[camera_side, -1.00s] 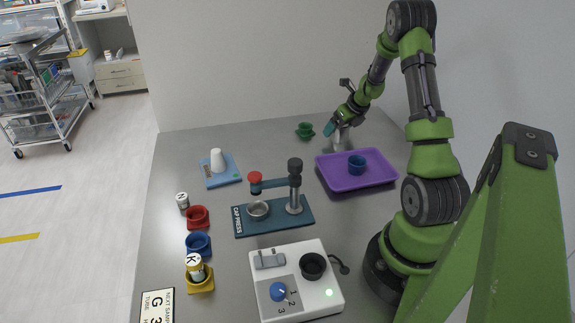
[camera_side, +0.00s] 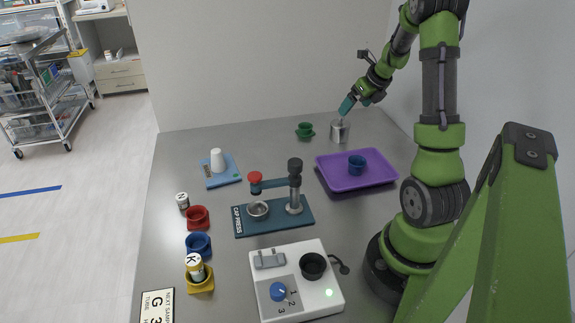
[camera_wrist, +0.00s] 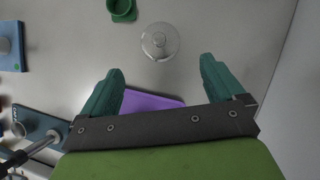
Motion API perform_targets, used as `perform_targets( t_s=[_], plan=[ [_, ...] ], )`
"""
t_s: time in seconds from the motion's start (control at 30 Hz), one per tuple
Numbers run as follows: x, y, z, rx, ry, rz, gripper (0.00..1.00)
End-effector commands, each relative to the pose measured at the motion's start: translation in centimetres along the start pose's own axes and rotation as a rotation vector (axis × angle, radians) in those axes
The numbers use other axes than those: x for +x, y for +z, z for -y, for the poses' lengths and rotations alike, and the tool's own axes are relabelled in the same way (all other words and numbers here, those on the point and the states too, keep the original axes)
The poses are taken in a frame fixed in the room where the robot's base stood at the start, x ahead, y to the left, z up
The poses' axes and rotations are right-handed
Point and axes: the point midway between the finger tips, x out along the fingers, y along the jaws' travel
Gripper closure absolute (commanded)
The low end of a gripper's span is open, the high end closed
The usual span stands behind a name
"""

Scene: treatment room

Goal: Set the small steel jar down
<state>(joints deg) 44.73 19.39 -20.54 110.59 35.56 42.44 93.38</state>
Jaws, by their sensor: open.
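The small steel jar (camera_side: 340,132) stands upright on the grey table behind the purple tray. In the wrist view the jar (camera_wrist: 160,42) is seen from above as a round lid with a small knob, just beyond the fingertips. My gripper (camera_side: 347,105) is above the jar and slightly right of it in the side view. In the wrist view my gripper (camera_wrist: 161,68) has its teal fingers spread wide with nothing between them.
A green cup (camera_side: 305,130) stands left of the jar. The purple tray (camera_side: 337,183) holds a blue cup (camera_side: 356,164). The cap press (camera_side: 273,221) and a white device (camera_side: 295,285) are nearer the camera.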

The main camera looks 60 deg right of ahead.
Motion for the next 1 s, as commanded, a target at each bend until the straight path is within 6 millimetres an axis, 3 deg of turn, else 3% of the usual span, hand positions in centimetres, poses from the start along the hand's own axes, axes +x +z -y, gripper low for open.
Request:
perform_targets(
  t_s=[0.07, 0.17, 0.27, 0.33, 0.4, 0.5, 0.6, 0.7, 0.8, 1.0],
  plan=[
    [-0.7, 0.5, -1.0, -0.045, 0.011, 0.007, 0.05],
    [-2.1, 1.9, -4.8, -0.244, 0.053, 0.032, 0.05],
    [-4.7, 3.3, -11.8, -0.623, 0.116, 0.085, 0.05],
    [-7.2, 3.3, -17.5, -0.961, 0.161, 0.14, 0.05],
    [-9.7, 2.3, -22.7, -1.313, 0.189, 0.204, 0.05],
    [-13.2, -0.4, -28.8, -1.812, 0.198, 0.308, 0.05],
    [-16.1, -3.8, -32.9, -2.263, 0.165, 0.412, 0.05],
    [-18.1, -6.8, -35.1, -2.62, 0.102, 0.496, 0.05],
    [-19.1, -8.9, -36.1, -2.859, 0.04, 0.551, 0.05],
    [-19.7, -10.2, -36.6, -3.022, -0.013, 0.582, 0.05]
  ],
)
